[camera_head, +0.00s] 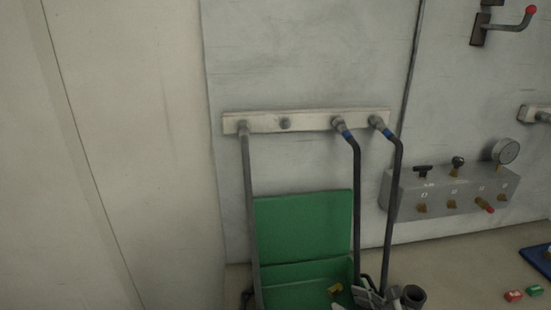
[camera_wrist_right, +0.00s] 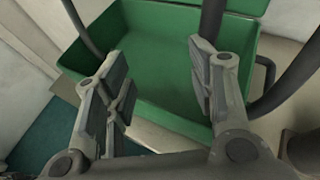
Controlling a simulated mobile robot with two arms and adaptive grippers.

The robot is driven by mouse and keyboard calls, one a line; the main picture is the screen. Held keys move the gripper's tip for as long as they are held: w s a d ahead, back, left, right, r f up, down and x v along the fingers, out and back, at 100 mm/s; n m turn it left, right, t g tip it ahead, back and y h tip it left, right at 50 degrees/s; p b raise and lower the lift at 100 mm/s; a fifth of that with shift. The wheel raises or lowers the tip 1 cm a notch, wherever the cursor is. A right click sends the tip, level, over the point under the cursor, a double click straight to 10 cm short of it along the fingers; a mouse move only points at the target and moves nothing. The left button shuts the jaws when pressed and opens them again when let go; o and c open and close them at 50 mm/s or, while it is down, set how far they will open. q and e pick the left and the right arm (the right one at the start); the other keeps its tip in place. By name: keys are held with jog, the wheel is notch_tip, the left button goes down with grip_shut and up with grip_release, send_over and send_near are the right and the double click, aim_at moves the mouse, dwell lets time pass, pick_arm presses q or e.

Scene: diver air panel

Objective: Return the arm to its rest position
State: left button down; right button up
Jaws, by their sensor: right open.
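My right gripper (camera_head: 374,294) is at the bottom edge of the head view, in front of the right part of the green box. The right wrist view shows its two fingers (camera_wrist_right: 157,80) spread apart with nothing between them. The green box (camera_wrist_right: 145,45) lies beyond the fingers, and a dark hose (camera_wrist_right: 212,20) rises behind the right finger. Most of my right arm is out of the head view. My left gripper is in neither view.
Several fittings sit on the white rail (camera_head: 308,121); hoses hang from some. A grey valve panel (camera_head: 450,191) with a gauge (camera_head: 505,151) is at right.

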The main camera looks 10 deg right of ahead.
jog(key=s+a+f+n+g+h, duration=0.1)
jog(key=s+a+f+n+g, duration=0.15)
jog(key=s+n, duration=0.35)
jog(key=s+a+f+n+g+h, duration=0.15)
jog(key=s+f+n, duration=0.25)
jog(key=n, duration=0.5)
jog(key=s+d+f+n+g+h, duration=0.2)
jog(key=s+n+g+h, duration=0.2)
jog(key=s+n, duration=1.05)
notch_tip(320, 180, down, 27)
jog(key=n+b, duration=0.2)
jog(key=b, duration=0.1)
jog(key=s+d+f+g+b, duration=0.2)
jog(key=s+d+f, duration=0.1)
jog(key=s+f, duration=1.3)
notch_tip(320, 180, down, 4)
jog(key=shift+s+f, duration=0.25)
jog(key=shift+s, duration=0.05)
